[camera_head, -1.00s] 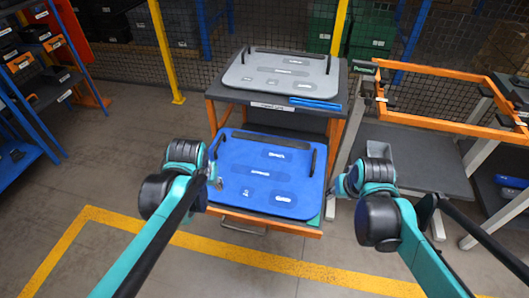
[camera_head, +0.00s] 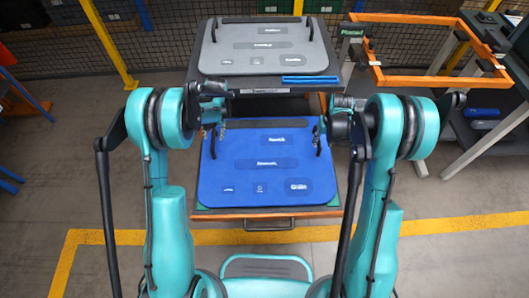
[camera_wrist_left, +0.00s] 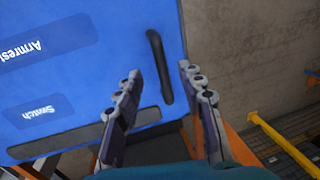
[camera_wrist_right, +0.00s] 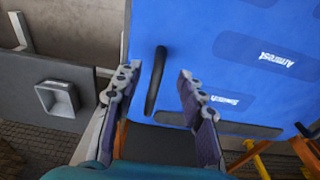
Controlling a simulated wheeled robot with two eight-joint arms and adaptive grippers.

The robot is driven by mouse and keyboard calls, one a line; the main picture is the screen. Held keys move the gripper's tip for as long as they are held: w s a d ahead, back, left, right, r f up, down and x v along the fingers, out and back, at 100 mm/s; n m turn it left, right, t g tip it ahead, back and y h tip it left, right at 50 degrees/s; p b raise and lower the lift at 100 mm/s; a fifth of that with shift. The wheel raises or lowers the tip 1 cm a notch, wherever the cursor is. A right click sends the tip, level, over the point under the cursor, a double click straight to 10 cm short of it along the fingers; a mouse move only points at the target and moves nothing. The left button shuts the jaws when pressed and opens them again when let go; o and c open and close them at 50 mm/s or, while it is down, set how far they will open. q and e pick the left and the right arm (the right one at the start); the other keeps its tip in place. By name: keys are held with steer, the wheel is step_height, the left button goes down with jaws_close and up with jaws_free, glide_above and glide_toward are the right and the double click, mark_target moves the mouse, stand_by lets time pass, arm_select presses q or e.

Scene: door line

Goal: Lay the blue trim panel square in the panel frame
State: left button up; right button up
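The blue trim panel (camera_head: 265,188) lies flat on the lower, pulled-out level of the trolley, with a black upright handle near each side. My left gripper (camera_head: 212,118) is over the panel's left handle; in the left wrist view its fingers (camera_wrist_left: 160,72) are apart, with the handle (camera_wrist_left: 158,62) between or just beyond them. My right gripper (camera_head: 324,122) is over the right handle. In the right wrist view its fingers (camera_wrist_right: 158,72) are apart around or just behind that handle (camera_wrist_right: 155,85). Contact cannot be told. The orange panel frame (camera_head: 432,81) stands empty at the right.
A grey panel (camera_head: 264,60) with similar handles lies on the trolley's upper level, close above my grippers. A blue bar (camera_head: 310,79) lies at that level's front edge. The floor in front of the trolley is clear.

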mark_target(213, 143)
arm_select(q)
steer(key=shift+s, duration=0.1)
steer(key=shift+a+f, duration=0.25)
steer(key=shift+f, duration=1)
steer(key=shift+a+f, duration=0.25)
steer(key=shift+f, duration=1.05)
steer(key=shift+a+f, duration=0.25)
steer(key=shift+f, duration=1)
arm_select(e)
steer(key=shift+w+f, duration=0.15)
steer(key=shift+f, duration=1.15)
steer(key=shift+w+f, duration=0.2)
steer(key=shift+f, duration=1.05)
steer(key=shift+w+f, duration=0.15)
steer(key=shift+f, duration=1.15)
arm_select(q)
jaws_close()
arm_select(e)
jaws_close()
